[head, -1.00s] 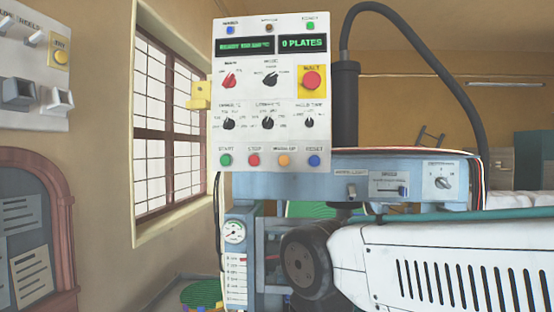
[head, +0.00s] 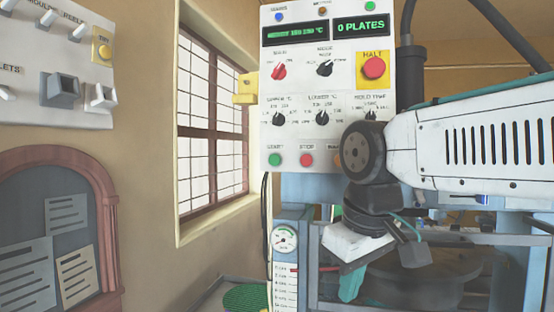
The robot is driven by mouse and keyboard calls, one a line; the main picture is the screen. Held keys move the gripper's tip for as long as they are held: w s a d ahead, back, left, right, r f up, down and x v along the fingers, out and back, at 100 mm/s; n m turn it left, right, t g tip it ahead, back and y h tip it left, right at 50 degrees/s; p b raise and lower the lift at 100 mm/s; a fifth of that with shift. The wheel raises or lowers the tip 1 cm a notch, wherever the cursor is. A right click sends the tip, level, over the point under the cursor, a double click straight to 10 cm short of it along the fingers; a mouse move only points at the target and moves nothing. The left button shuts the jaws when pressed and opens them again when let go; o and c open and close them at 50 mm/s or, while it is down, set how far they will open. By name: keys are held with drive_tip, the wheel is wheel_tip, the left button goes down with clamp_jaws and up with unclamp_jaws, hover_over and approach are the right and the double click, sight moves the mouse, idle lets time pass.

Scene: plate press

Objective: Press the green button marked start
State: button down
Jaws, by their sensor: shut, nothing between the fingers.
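The green button marked START (head: 275,160) is at the lower left of the white control panel (head: 268,100). It shows whole, with nothing in front of it. My gripper (head: 350,288) hangs at the end of my arm, pointing down, below and to the right of the green button and apart from it. Its teal fingertips look closed, with nothing seen between them. My arm's dark joint covers the panel's lower right, including the reset button and most of the warm-up button.
The red STOP button (head: 306,160) sits right beside START. Higher up are several knobs and a red HALT button (head: 373,67) on yellow. A yellow bracket (head: 246,89) juts from the panel's left edge. The blue press frame (head: 309,265) and a gauge (head: 284,239) stand below.

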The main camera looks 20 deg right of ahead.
sight(277, 163)
drive_tip(key=w+a+r+n+t, duration=0.1)
drive_tip(key=w+r+n+t, duration=0.1)
drive_tip(key=w+r, duration=0.7)
drive_tip(key=w+a+r+n+t, duration=0.2)
drive_tip(key=w+r+n, duration=0.2)
drive_tip(key=w+r, duration=0.6)
wheel_tip(277, 163, up, 7)
drive_tip(key=shift+a+f+n, duration=0.1)
drive_tip(key=shift+a+n, duration=0.05)
drive_tip(key=shift+n, duration=0.25)
drive_tip(key=w+d+f, duration=0.2)
drive_tip(key=w+f, duration=0.6)
drive_tip(key=w, duration=0.1)
drive_tip(key=shift+w, duration=0.15)
drive_tip(key=shift+w+d+r, duration=0.1)
drive_tip(key=shift+w+d, duration=0.4)
drive_tip(key=shift+w, duration=0.05)
